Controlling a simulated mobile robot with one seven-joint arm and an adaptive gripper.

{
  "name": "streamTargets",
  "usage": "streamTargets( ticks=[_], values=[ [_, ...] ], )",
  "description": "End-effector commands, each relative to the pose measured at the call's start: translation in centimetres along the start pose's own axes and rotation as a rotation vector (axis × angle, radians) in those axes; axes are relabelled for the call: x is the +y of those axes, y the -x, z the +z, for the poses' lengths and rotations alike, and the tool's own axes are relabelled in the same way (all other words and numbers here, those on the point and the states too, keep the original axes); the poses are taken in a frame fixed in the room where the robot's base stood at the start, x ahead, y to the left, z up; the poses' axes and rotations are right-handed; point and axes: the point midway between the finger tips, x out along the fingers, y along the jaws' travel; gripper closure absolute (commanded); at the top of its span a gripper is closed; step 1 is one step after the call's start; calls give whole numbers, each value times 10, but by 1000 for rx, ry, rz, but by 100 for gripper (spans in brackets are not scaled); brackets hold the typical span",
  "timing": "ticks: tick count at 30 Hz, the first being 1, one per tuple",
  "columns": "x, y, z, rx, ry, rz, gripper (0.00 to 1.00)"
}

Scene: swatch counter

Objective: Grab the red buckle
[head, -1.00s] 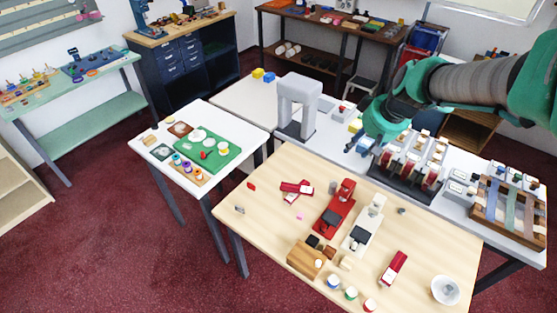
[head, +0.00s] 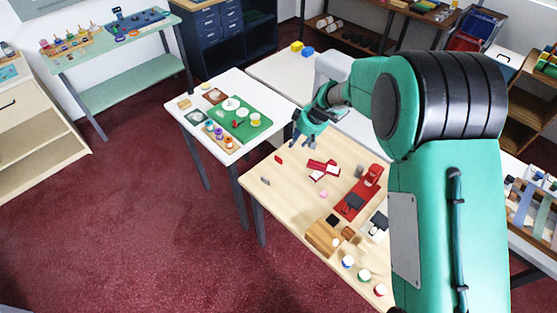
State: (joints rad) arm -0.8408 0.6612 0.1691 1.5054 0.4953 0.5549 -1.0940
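A small flat red piece (head: 279,159), which looks like the red buckle, lies on the light wooden table (head: 300,205) near its far left edge. It is too small to make out its details. My gripper (head: 303,143) is above the far left part of this table, a little up and to the right of the red piece in the picture, and apart from it. Its fingers point down and look spread, with nothing seen between them. Another small red item (head: 235,125) sits on the green mat (head: 249,131) of the white side table.
Red and white staplers (head: 322,168), a red machine (head: 357,196), a pink piece (head: 323,194) and a small grey piece (head: 265,181) are on the wooden table. A wooden block (head: 322,238) and several spools stand at its front. My arm hides the table's right side.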

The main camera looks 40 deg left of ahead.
Motion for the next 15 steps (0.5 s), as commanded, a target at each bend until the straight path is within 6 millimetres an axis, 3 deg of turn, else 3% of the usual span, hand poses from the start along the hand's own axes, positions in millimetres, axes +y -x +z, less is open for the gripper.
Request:
streamTargets(
  ticks=[3,6,15],
  values=[
    [-11,-26,-8,-3,32,-13,62],
    [-15,-35,-11,-2,45,-17,62],
    [-17,-39,-12,-2,51,-19,62]
  ],
)
